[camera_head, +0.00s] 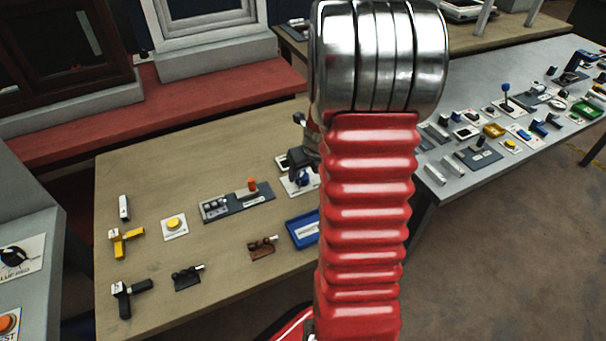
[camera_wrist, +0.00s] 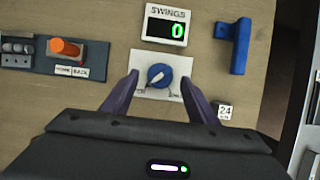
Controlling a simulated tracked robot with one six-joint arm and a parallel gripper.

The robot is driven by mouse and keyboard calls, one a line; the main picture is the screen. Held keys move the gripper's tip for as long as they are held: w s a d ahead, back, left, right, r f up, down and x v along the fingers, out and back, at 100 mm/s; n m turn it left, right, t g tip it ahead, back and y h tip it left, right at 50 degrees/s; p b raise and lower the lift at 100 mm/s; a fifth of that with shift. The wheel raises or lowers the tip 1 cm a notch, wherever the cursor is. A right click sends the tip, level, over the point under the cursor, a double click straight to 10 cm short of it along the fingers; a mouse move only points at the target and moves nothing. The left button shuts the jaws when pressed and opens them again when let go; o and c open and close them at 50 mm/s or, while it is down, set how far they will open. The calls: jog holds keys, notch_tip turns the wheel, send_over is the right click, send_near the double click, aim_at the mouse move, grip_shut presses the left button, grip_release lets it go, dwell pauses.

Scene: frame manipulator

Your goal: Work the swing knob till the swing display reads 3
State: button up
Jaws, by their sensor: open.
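The swing knob (camera_wrist: 160,75) is a round blue knob on a white plate in the wrist view, with a pale pointer mark aimed to the lower left. I cannot tell whether the fingers touch the knob. In the head view my gripper (camera_head: 304,158) is over the table by the blue knob (camera_head: 303,179), partly hidden by my red arm.
An orange-handled switch unit (camera_wrist: 66,48) labelled HOME and BACK is on the left. A blue bracket (camera_wrist: 238,46) is at upper right, and a small block marked 24 (camera_wrist: 224,112) is below it. A blue tray (camera_head: 302,231) and a yellow button (camera_head: 174,224) are on the table.

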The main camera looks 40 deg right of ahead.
jog(key=shift+x, duration=1.2)
jog(key=shift+c, duration=0.7)
jog(key=c, duration=0.9)
